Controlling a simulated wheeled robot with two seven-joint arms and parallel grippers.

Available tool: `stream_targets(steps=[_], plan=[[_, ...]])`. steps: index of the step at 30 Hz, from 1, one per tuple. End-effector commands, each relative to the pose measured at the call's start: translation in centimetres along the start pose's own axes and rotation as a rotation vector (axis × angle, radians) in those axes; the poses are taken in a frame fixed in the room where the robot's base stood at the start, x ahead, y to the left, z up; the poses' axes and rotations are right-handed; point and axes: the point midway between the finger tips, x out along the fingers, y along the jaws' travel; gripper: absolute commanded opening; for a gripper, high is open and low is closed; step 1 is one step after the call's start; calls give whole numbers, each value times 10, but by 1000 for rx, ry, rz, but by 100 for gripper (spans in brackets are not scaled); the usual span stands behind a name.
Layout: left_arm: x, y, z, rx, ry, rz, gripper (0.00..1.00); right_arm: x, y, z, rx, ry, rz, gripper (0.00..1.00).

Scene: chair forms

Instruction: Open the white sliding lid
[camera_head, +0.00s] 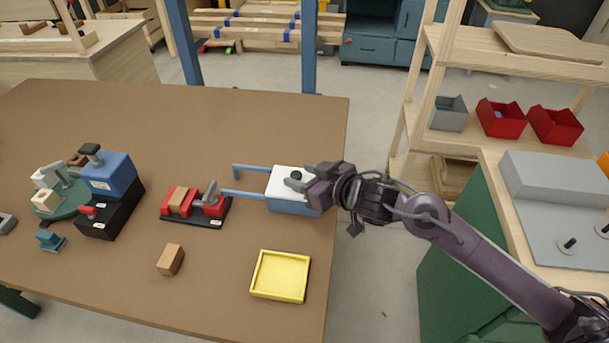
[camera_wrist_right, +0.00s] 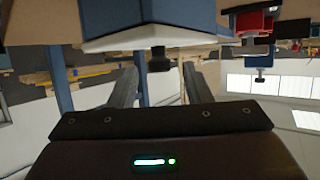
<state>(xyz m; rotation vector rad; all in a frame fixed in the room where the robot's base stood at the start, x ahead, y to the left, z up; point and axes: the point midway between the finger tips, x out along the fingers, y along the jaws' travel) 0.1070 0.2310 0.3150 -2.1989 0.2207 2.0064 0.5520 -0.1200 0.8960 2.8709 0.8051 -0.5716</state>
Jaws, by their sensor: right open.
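The white sliding lid (camera_head: 281,185) lies on top of a small blue box (camera_head: 291,206) near the table's right edge. Two blue rails (camera_head: 245,194) reach left from the box. The lid has a black knob (camera_head: 296,175). My right gripper (camera_head: 301,179) comes in from the right, level with the knob, with its jaws open. In the right wrist view, which is upside down, the knob (camera_wrist_right: 159,62) shows between the tips of my right gripper (camera_wrist_right: 160,75), with gaps on both sides. The lid (camera_wrist_right: 145,39) shows there too. My left gripper is out of view.
A red clamp fixture (camera_head: 196,204) on a black base stands left of the rails. A wooden block (camera_head: 171,260) and a yellow tray (camera_head: 280,276) lie nearer. A blue and black device (camera_head: 108,190) stands farther left. The brown table (camera_head: 230,125) is clear behind the box.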

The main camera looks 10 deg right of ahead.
Motion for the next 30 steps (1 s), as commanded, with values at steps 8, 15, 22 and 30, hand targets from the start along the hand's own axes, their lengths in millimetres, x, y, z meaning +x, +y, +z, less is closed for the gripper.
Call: stream_targets(steps=[8,15,22,30], plan=[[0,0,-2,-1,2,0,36,0,0,0,0,0,0,10],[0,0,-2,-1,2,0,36,0,0,0,0,0,0,0],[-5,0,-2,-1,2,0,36,14,-12,-8,7,4,0,0],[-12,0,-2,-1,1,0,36,60,-47,-26,6,3,-1,0]])
